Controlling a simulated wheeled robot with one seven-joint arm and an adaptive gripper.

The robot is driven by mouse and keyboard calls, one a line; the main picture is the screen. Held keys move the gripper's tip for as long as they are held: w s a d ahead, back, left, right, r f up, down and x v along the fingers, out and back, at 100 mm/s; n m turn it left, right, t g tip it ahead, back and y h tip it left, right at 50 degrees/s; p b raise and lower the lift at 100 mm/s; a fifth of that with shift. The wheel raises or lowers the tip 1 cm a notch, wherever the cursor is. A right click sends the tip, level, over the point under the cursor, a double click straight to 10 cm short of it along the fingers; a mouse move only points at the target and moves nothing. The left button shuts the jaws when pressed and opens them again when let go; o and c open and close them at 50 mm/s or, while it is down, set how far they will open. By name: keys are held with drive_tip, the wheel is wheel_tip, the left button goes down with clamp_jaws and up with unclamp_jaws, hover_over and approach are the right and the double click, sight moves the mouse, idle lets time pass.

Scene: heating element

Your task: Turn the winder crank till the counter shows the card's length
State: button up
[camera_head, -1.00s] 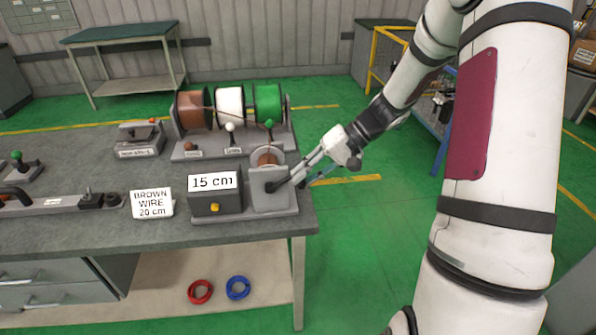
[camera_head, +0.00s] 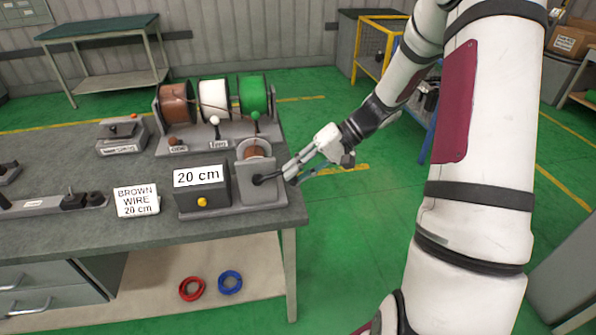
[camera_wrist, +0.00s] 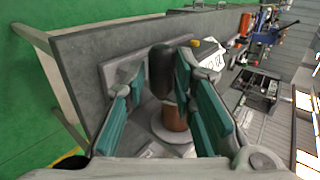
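The winder (camera_head: 262,193) stands at the bench's right front corner, with brown wire (camera_head: 254,151) on its spool. The counter (camera_head: 198,177) beside it reads 20 cm. The white card (camera_head: 137,200) to its left reads BROWN WIRE 20 cm. My gripper (camera_head: 290,174) is at the winder's crank (camera_head: 268,179), on its right side. In the wrist view, the dark crank handle (camera_wrist: 160,68) lies between my teal-padded fingers, which close in around it. The handle's contact with the pads is partly hard to see.
Brown, white and green wire spools (camera_head: 213,100) stand on a rack behind the winder. A small device (camera_head: 122,131) with an orange-red knob is at the back left. Red and blue rings (camera_head: 230,282) lie on the shelf below. Green floor is clear right of the bench.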

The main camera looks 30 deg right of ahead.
drive_tip(key=shift+o, duration=0.7)
drive_tip(key=v, duration=1.2)
drive_tip(key=s+a+r+n+g+h, duration=0.1)
drive_tip(key=s+a+r+h, duration=0.25)
drive_tip(key=a, duration=0.35)
drive_tip(key=s+a+r+n+g+h, duration=0.1)
drive_tip(key=s+a+r+h, duration=0.1)
drive_tip(key=s+a+r, duration=0.35)
drive_tip(key=s+a+r+n+t+h, duration=0.1)
drive_tip(key=s+a+r+t+h, duration=0.1)
drive_tip(key=s, duration=0.8)
drive_tip(key=shift+s+a+n+t+h, duration=0.35)
drive_tip(key=shift+a+t+h, duration=0.7)
drive_tip(key=shift+a, duration=0.7)
